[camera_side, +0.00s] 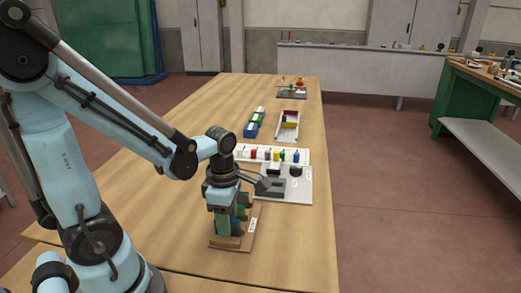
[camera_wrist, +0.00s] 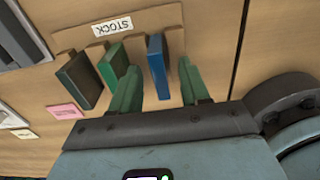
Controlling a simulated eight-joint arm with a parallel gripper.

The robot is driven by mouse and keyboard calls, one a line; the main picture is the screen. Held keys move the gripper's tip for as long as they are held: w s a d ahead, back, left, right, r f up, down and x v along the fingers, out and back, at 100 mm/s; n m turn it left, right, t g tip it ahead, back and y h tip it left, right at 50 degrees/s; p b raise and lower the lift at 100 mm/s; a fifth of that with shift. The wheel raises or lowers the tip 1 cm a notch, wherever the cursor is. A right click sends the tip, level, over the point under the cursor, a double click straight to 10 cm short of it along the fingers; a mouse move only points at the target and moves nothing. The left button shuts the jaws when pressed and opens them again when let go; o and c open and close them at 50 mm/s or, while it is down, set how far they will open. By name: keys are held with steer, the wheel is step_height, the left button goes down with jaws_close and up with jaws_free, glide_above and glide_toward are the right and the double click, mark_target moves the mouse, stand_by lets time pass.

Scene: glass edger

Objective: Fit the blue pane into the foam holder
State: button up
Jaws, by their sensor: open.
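The blue pane (camera_wrist: 157,66) stands upright on the stock board (camera_wrist: 70,38), at the right end of a row with a green pane (camera_wrist: 112,62) and a dark green pane (camera_wrist: 79,80). My gripper (camera_wrist: 157,72) is open, with one green finger on each side of the blue pane in the wrist view. I cannot tell whether either finger touches it. In the side view my gripper (camera_side: 222,222) points down over the stock board and partly hides the panes. I cannot single out the foam holder with certainty.
A grey plate (camera_side: 298,193) with dark blocks lies just beyond the stock board, with a white strip of coloured pieces (camera_side: 272,155) behind it. The table's left side is clear.

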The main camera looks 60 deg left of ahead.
steer(key=shift+f, duration=0.65)
steer(key=shift+c, duration=0.4)
jaws_close()
steer(key=shift+r, duration=0.2)
